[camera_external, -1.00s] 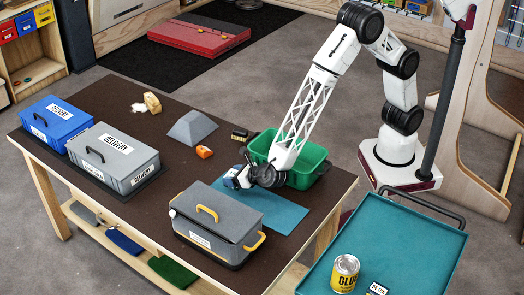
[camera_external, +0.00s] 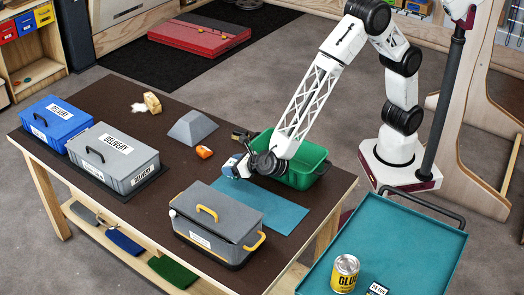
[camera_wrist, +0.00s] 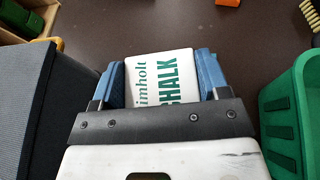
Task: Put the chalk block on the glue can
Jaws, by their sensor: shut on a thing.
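The chalk block (camera_wrist: 160,78), white with green lettering, sits between the blue fingers of my gripper (camera_wrist: 163,80) in the wrist view. My gripper is shut on it. In the external view my gripper (camera_external: 234,166) is low over the dark table, between the grey toolbox and the green bin; the block is hidden there. I cannot tell whether the block touches the table. The glue can (camera_external: 345,272), with a yellow GLUE label, stands upright on the teal cart (camera_external: 395,235) at the lower right, well away from my gripper.
The grey toolbox (camera_external: 215,235) with yellow handles and the green bin (camera_external: 305,170) flank my gripper. An orange object (camera_external: 204,152) and a grey wedge (camera_external: 192,128) lie farther back. A small labelled box (camera_external: 377,289) stands by the can. Most of the cart top is clear.

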